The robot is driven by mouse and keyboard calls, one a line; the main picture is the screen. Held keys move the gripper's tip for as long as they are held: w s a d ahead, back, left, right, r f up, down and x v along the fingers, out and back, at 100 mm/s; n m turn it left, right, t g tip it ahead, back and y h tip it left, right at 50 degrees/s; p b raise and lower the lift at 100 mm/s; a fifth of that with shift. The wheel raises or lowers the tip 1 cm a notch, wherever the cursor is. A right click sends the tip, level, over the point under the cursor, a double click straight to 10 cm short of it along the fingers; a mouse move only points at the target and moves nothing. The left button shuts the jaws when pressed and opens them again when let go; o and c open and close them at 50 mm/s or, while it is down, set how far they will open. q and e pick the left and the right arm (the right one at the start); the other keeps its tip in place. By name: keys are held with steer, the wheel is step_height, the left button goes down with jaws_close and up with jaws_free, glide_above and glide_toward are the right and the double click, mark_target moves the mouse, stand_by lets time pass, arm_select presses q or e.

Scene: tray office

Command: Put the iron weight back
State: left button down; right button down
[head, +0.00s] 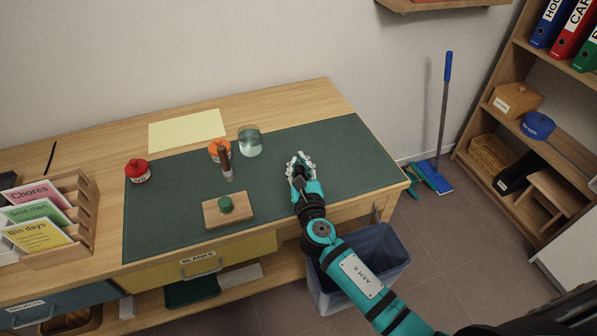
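My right gripper (301,163) reaches over the right part of the dark green desk mat (345,150). Its pale fingers look spread apart, and I see nothing clearly held between them. I cannot make out an iron weight for certain anywhere; the gripper and forearm hide a patch of the mat. My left gripper is not in view.
A red pot (138,171), an orange pot (216,147), a brown upright stick (226,163) and a glass jar (250,142) stand on the desk. A card rack (75,215) is at left. A bin (375,250) stands below; shelves (500,150) are at right.

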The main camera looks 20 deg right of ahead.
mark_target(298, 173)
steer(key=shift+f+b, duration=0.3)
steer(key=shift+f, duration=0.95)
steer(key=c, duration=2)
jaws_free()
steer(key=shift+f, duration=0.25)
steer(key=o, duration=0.6)
steer(key=shift+c, duration=0.2)
steer(key=shift+r, duration=0.15)
steer(key=shift+s+a, duration=0.1)
steer(key=shift+s, duration=0.15)
steer(key=s+a, duration=0.1)
steer(key=s, duration=1)
steer(key=shift+s+a+r+b, duration=0.15)
steer(key=shift+s+a+b, duration=0.05)
steer(key=shift+s+b, duration=0.15)
steer(key=shift+w, duration=0.1)
